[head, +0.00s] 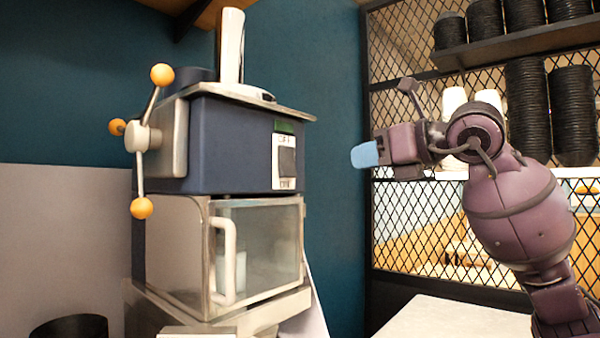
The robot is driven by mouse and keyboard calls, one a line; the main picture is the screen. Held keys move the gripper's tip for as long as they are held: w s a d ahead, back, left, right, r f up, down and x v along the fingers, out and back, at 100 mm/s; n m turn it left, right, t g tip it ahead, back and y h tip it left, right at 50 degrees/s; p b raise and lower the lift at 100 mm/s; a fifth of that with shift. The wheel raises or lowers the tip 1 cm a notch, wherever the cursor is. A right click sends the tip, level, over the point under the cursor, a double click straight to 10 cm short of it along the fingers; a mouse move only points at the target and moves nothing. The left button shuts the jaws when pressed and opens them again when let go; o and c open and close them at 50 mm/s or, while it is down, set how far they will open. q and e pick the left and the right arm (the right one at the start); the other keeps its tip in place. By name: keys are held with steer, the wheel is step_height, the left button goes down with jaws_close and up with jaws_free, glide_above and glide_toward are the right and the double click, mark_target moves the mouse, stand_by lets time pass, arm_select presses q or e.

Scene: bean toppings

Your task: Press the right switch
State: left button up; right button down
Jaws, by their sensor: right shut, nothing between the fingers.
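The machine (228,145) is a dark blue box with a metal top, standing left of centre. A switch (286,161), a dark grey rocker in a white frame, sits on the right part of its front face. A small green display (284,126) is above it. My right gripper (365,155) has light blue fingertips, is shut and empty, and points left. In the picture it is to the right of the switch at about the same height, apart from it. My left gripper is not in view.
A three-armed handle with orange knobs (141,138) sticks out on the machine's left. Below is a clear door with a white handle (223,262). A black mesh partition (450,230) and shelves with stacked black cups (527,100) stand behind my right arm. A pale counter (450,318) is bare.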

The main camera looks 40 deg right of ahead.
mark_target(291, 174)
steer(key=w, duration=0.4)
steer(key=w+f+b, duration=0.1)
steer(key=w, duration=0.4)
steer(key=w+a+f, duration=0.1)
steer(key=w, duration=0.4)
steer(key=shift+a, duration=0.1)
